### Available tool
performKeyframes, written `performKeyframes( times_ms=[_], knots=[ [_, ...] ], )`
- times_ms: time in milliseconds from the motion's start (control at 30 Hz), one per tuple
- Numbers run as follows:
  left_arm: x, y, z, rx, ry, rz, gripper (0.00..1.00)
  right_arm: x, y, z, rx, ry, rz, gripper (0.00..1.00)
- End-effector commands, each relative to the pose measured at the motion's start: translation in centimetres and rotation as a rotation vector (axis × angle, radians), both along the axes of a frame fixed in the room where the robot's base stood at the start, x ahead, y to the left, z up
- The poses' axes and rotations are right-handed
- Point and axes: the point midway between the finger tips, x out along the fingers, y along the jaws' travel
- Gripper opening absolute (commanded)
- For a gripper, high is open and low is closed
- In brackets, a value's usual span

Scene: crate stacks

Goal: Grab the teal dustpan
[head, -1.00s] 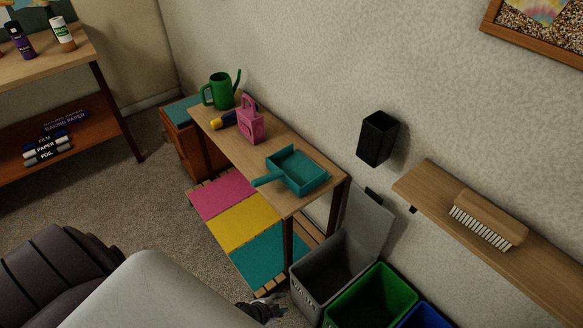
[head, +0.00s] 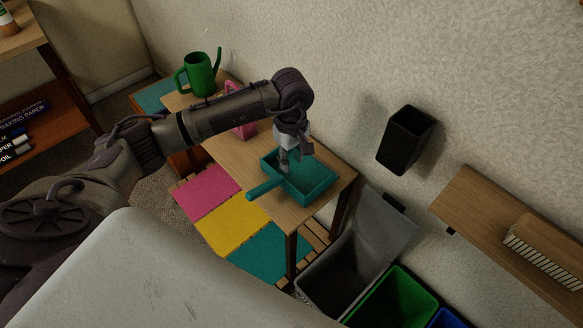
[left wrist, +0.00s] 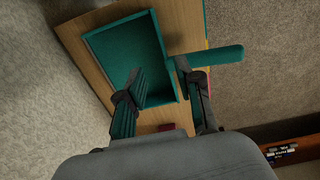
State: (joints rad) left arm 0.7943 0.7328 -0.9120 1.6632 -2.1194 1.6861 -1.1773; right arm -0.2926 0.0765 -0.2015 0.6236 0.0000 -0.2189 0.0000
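The teal dustpan (head: 315,186) lies on the small wooden table, its handle pointing to the left in the head view. My left gripper (head: 287,163) is over the pan at its handle side, pointing down. In the left wrist view the dustpan (left wrist: 125,48) shows its tray and its handle. There my left gripper (left wrist: 164,95) is open, with one finger over the tray and the other outside it near the handle's base. Contact cannot be told. My right gripper is in neither view.
The wooden table (head: 228,150) also holds a green watering can (head: 200,73) and a pink item (head: 240,125), partly hidden by my arm. Bins, including a green one (head: 392,302), stand at the right. A black wall holder (head: 406,140) and a shelf (head: 470,205) with a brush are nearby.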

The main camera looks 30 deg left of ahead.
Motion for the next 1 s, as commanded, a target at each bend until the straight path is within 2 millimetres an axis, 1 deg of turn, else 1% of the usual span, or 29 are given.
performKeyframes(
  times_ms=[33,200,300,400,567,767,833,900,1000],
  knots=[
    [-0.2,0.0,-1.0,0.001,0.006,0.0,0.35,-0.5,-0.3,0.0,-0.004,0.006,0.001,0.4],
    [-0.2,-0.1,-4.4,-0.004,0.009,0.003,0.35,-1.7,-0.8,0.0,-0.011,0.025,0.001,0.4],
    [-0.2,-0.2,-6.2,-0.004,0.007,0.003,0.35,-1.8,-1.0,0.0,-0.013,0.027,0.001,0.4],
    [-0.2,-0.1,-7.4,-0.004,0.006,0.004,0.35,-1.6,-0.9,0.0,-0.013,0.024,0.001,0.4],
    [-0.2,-0.1,-8.3,-0.006,0.005,0.004,0.35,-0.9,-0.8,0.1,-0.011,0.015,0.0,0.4],
    [-0.6,-0.2,-11.2,-0.007,0.008,0.005,0.35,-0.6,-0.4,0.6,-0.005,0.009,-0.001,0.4],
    [-0.5,-0.1,-12.2,-0.006,0.006,0.006,0.35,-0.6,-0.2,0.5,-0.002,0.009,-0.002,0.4],
    [-0.5,-0.1,-12.8,-0.006,0.005,0.005,0.35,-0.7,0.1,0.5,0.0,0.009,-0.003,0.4],
    [-0.4,-0.1,-13.2,-0.006,0.003,0.004,0.35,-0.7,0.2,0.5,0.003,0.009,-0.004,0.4]
  ],
)
